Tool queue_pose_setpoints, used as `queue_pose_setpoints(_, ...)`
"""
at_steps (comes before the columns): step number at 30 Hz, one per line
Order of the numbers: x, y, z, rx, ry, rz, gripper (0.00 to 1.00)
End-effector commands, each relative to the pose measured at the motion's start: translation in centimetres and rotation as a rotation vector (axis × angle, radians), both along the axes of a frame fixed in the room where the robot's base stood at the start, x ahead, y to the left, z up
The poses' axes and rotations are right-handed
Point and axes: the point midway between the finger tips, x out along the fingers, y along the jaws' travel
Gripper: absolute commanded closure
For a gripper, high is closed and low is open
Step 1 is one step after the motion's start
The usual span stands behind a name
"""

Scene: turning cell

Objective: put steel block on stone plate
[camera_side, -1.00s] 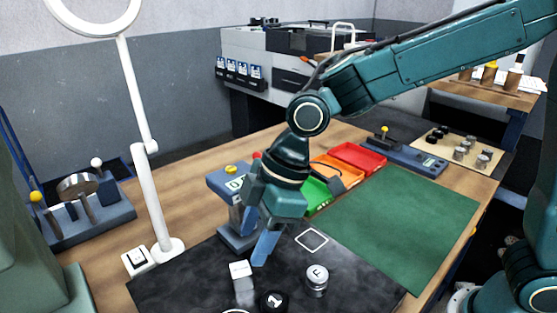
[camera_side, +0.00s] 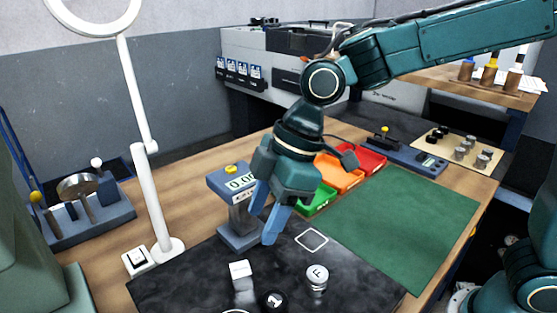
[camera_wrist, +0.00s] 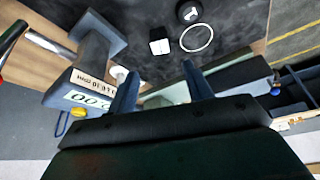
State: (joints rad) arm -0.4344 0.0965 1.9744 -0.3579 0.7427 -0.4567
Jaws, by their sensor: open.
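The steel block (camera_side: 241,275), a small pale cube-like piece, stands upright on the dark stone plate (camera_side: 185,279) in the side view. In the wrist view the block (camera_wrist: 160,46) sits on the dark plate (camera_wrist: 125,25), beside a white ring mark and apart from my fingers. My gripper (camera_side: 262,225) is open and empty, above and behind the block, in front of the gauge stand. Both fingers of my gripper (camera_wrist: 158,80) show in the wrist view with nothing between them.
A black numbered puck (camera_side: 273,301) and a steel cylinder marked F (camera_side: 317,276) stand on the plate. A digital gauge (camera_side: 235,185) stands close behind my gripper. Green (camera_side: 318,200), orange (camera_side: 340,173) and red bins lie behind. The green mat (camera_side: 410,220) is clear.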

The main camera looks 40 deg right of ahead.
Motion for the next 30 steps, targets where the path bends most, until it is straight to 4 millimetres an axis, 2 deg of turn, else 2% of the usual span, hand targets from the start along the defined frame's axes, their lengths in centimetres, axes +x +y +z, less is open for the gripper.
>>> queue_pose_setpoints(5,-0.2,-0.8,0.4,0.000,-0.004,-0.030,0.49)
queue_pose_setpoints(8,-0.5,-2.1,1.0,-0.002,-0.008,-0.079,0.49)
queue_pose_setpoints(11,-1.1,-4.1,1.8,-0.005,-0.014,-0.152,0.49)
queue_pose_setpoints(17,-3.2,-9.2,3.4,-0.005,-0.031,-0.358,0.49)
queue_pose_setpoints(23,-6.2,-14.1,4.4,0.001,-0.047,-0.585,0.49)
queue_pose_setpoints(30,-10.5,-19.2,4.4,0.020,-0.067,-0.857,0.49)
